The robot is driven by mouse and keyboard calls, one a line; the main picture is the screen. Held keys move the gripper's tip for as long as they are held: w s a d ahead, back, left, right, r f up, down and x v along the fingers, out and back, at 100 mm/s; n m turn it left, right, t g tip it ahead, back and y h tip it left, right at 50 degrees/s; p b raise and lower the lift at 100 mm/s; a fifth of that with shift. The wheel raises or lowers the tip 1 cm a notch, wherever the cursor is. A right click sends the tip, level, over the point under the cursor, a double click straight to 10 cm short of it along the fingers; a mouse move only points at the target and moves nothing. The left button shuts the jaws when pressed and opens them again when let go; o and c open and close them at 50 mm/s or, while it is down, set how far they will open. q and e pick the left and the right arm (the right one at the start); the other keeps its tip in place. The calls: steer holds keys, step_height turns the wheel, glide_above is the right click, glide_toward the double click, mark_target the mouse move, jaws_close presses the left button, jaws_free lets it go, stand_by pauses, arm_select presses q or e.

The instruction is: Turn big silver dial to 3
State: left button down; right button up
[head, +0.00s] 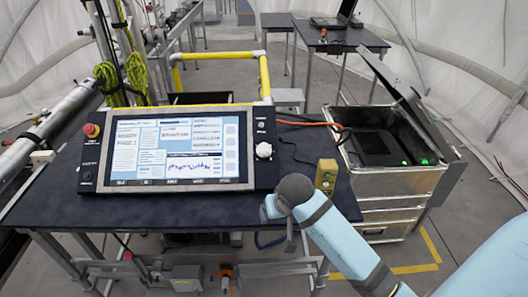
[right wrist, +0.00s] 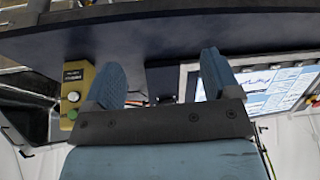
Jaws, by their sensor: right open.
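The big silver dial (head: 264,150) is a pale round knob on the right side of the dark console panel (head: 262,175), right of its lit screen (head: 180,147). I cannot read its setting. My right gripper (head: 268,208) is below and slightly right of the dial, apart from it, near the table's front edge. In the right wrist view the right gripper (right wrist: 162,78) has its two fingers spread wide with nothing held between them. I cannot make out the dial there. My left gripper is not in view.
A red emergency button (head: 91,130) is on the console's left. A yellow control box (head: 326,174), also in the right wrist view (right wrist: 76,95), stands right of my right gripper. An open metal case (head: 390,185) is farther right. The dark table (head: 215,212) is clear before the console.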

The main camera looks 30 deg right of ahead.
steer(key=w+d+r+m, duration=0.55)
steer(key=w+r, duration=0.25)
steer(key=w, duration=0.5)
steer(key=m, duration=0.2)
glide_toward(264, 150)
steer(key=shift+t+h, duration=0.4)
steer(key=x, duration=0.2)
steer(key=p+x, duration=0.1)
steer(key=x, duration=0.2)
steer(key=p+x, duration=0.1)
steer(key=x, duration=0.2)
steer(key=shift+s+a+f, duration=0.15)
steer(key=shift+a+f, duration=0.05)
steer(key=shift+f, duration=0.45)
steer(key=shift+d+f, duration=0.1)
steer(key=shift+f, duration=0.15)
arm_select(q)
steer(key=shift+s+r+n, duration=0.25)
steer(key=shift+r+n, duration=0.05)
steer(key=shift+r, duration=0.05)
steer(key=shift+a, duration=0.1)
arm_select(e)
steer(key=shift+c, duration=1.3)
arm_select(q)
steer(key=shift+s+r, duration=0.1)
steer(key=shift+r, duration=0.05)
arm_select(e)
steer(key=c, duration=0.7)
